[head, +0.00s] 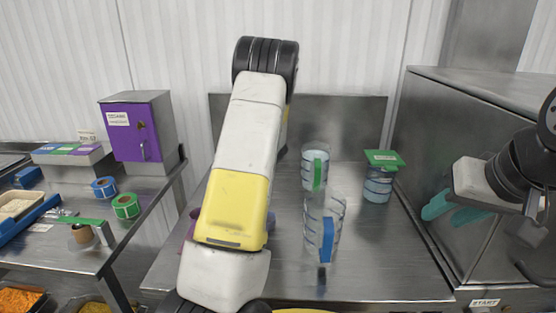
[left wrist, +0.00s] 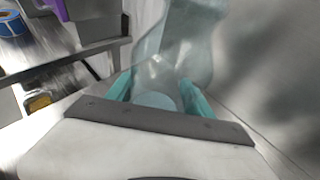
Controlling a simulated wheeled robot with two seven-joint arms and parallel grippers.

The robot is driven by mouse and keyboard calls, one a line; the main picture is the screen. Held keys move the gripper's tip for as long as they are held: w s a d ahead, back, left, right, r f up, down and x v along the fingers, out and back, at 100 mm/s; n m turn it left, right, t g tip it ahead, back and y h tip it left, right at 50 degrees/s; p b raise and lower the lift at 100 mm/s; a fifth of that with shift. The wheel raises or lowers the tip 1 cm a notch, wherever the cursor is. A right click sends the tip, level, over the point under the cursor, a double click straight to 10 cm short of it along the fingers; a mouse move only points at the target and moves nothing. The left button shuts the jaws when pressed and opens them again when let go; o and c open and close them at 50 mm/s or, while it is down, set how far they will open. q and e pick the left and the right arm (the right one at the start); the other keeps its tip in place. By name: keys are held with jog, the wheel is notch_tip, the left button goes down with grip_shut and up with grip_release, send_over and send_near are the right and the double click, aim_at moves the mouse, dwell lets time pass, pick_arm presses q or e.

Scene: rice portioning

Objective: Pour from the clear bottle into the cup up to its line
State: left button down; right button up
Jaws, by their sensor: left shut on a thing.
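My left gripper (left wrist: 156,88) is shut on the clear bottle (left wrist: 180,45), which stands between its teal fingers in the left wrist view. In the head view my left arm hides that gripper, and I cannot make out the held bottle there. A clear cup-like vessel with a green strip (head: 309,166) stands on the steel table. In front of it is a taller clear ribbed vessel with a blue strip (head: 312,228). I cannot tell which one bears the fill line. My right gripper (head: 446,213) is open and empty at the right, its teal fingers apart.
A blue-tinted container with a green top (head: 378,187) stands at the back right of the steel table (head: 400,270). A steel cabinet (head: 420,130) bounds the right. A side table at left holds a purple box (head: 135,130) and tape rolls (head: 125,206). The table's front right is clear.

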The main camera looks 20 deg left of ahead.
pick_arm(q)
jog(key=s+d+r, duration=0.3)
jog(key=s+d, duration=0.2)
jog(key=s, duration=0.4)
jog(key=shift+s+d, duration=0.4)
jog(key=shift+s, duration=0.1)
dwell(0.3)
